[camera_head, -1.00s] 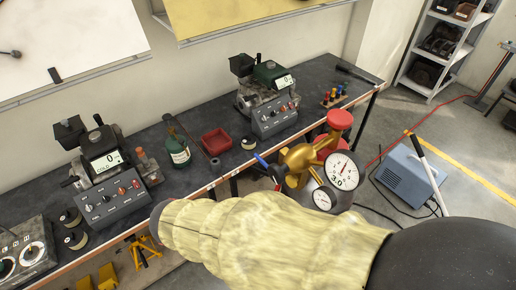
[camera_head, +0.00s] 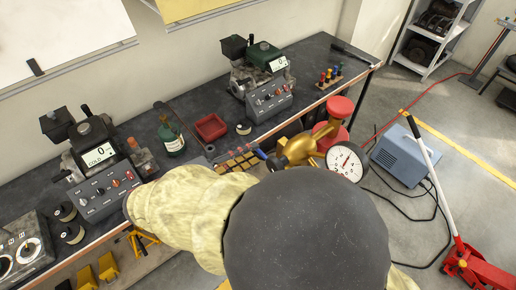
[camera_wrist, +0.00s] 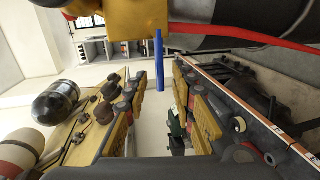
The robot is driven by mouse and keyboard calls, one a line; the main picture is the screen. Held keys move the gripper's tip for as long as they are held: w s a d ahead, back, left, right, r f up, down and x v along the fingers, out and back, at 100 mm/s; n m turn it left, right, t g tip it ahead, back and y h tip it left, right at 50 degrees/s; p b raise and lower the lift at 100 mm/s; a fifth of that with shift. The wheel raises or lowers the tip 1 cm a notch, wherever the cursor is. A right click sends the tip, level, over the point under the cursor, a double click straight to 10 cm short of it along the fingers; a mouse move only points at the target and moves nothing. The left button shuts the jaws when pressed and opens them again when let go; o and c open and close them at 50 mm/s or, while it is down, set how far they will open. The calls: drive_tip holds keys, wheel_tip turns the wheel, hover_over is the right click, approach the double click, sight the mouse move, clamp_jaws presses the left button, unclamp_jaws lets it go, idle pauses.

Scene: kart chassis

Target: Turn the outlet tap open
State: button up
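The outlet tap's blue lever (camera_head: 261,154) sticks out to the left of a brass pump body (camera_head: 298,150) in the head view. In the wrist view the blue lever (camera_wrist: 159,62) hangs down from the yellow-brass body (camera_wrist: 125,18), in line with the gap between my fingers. My gripper (camera_wrist: 160,100) is open, with yellow padded fingers on both sides of that gap. I cannot tell whether the lever's tip is inside the gap; no finger visibly touches it. In the head view the gripper (camera_head: 235,163) shows beside the lever, partly hidden by my arm.
A dial gauge (camera_head: 345,162) and red caps (camera_head: 339,107) are on the brass assembly. The dark workbench (camera_head: 200,98) holds test units, a green bottle (camera_head: 171,136) and a red tray (camera_head: 211,127). A blue-grey box (camera_head: 400,160) and a red jack (camera_head: 475,267) stand on the floor.

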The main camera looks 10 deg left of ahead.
sight(258, 150)
drive_tip(key=shift+x, duration=1.9)
drive_tip(key=shift+c, duration=0.4)
clamp_jaws()
